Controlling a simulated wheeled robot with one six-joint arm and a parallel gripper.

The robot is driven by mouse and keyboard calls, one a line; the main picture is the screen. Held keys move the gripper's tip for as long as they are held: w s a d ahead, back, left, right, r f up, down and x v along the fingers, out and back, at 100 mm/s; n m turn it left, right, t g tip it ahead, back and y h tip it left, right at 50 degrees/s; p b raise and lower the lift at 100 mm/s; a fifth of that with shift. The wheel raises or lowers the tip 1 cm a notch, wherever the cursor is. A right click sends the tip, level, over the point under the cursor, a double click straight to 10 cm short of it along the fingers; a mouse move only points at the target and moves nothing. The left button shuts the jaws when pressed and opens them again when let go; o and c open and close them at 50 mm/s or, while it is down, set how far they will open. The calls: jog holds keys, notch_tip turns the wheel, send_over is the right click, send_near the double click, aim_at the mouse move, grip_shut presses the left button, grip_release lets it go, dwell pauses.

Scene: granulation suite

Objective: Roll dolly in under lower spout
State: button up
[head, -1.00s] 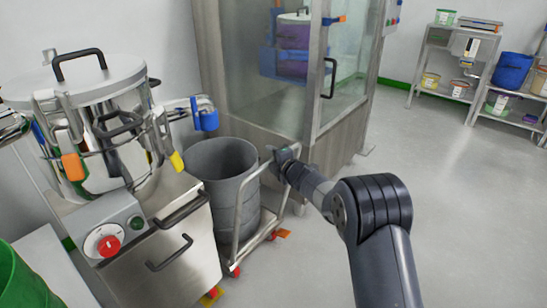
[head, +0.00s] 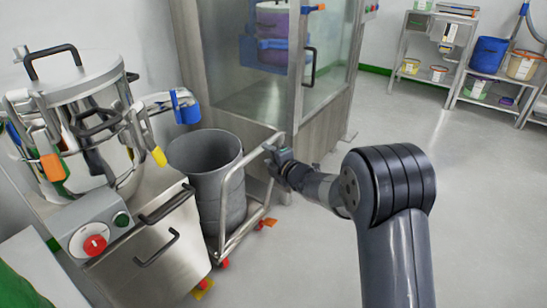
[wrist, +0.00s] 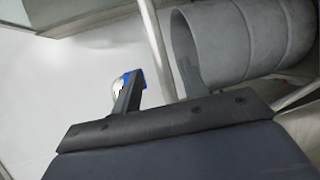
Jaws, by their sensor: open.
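The dolly (head: 245,238) is a low metal frame on red-hubbed casters with a tall tube handle (head: 232,172). It carries a grey bin (head: 203,157), which also shows in the wrist view (wrist: 262,40). It stands right of the steel mixer (head: 80,125). A side outlet with a blue clamp (head: 185,106) juts from the mixer near the bin's open top. I cannot tell which part is the lower spout. My gripper (head: 270,153) is open at the handle's right upright. In the wrist view the handle tube (wrist: 155,45) runs between the fingers (wrist: 160,88); contact is unclear.
A glass-fronted steel cabinet (head: 240,85) stands behind the dolly. The mixer's base cabinet (head: 150,250) with a red knob (head: 95,245) is close on the left. Shelves with tubs (head: 490,55) stand at the far right. The floor (head: 400,125) on the right is clear.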

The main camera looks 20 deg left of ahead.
aim_at(262, 150)
jog(key=shift+v, duration=1.2)
jog(key=b+x, duration=0.1)
jog(key=x, duration=0.9)
jog(key=shift+w+a+f, duration=0.1)
jog(key=shift+w+f, duration=0.1)
jog(key=shift+w, duration=0.05)
